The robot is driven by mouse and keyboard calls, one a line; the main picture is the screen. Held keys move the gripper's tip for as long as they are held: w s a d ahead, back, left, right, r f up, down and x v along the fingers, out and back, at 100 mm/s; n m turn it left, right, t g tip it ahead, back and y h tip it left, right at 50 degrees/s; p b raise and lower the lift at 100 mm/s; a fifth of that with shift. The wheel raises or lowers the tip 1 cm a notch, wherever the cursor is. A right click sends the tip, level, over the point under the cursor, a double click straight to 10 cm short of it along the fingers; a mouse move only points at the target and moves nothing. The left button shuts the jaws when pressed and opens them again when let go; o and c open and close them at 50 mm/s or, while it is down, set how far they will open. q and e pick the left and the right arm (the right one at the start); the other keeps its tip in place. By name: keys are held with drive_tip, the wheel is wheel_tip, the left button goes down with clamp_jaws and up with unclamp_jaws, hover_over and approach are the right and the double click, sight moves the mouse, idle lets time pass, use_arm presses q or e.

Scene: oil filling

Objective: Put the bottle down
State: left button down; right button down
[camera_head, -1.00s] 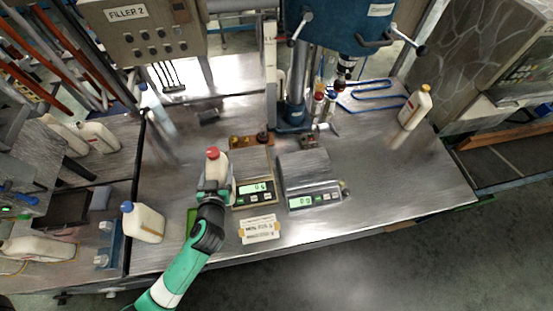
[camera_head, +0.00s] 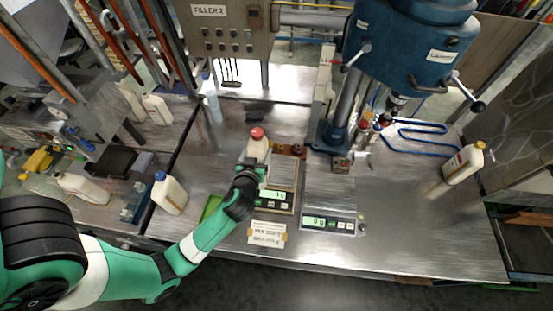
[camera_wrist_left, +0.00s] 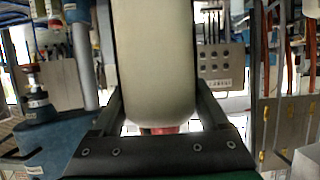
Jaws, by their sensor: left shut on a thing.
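A white bottle with a red cap (camera_head: 257,146) is upright in my left gripper (camera_head: 252,170) at the left edge of the left scale (camera_head: 284,173). I cannot tell whether its base touches the scale, because the gripper hides it. The left wrist view shows the pale bottle body (camera_wrist_left: 155,60) between my two fingers, with a bit of red cap below it. My left gripper is shut on this bottle. My right gripper is not in view.
A second scale (camera_head: 330,200) stands to the right. A blue-capped bottle (camera_head: 170,194) is at left and a yellow-capped bottle (camera_head: 463,165) at right. A label card (camera_head: 267,234) lies in front. The blue filler machine (camera_head: 412,45) stands behind. Bare steel table (camera_head: 410,225) is at right.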

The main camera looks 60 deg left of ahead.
use_arm(q)
drive_tip(key=w+a+f+b, duration=0.6)
drive_tip(key=w+f+b, duration=0.4)
drive_tip(key=f+b, duration=0.1)
drive_tip(key=shift+a+f+b, duration=0.4)
drive_tip(key=shift+b, duration=0.35)
drive_tip(key=shift+f, duration=0.2)
unclamp_jaws()
drive_tip(key=shift+f, duration=0.1)
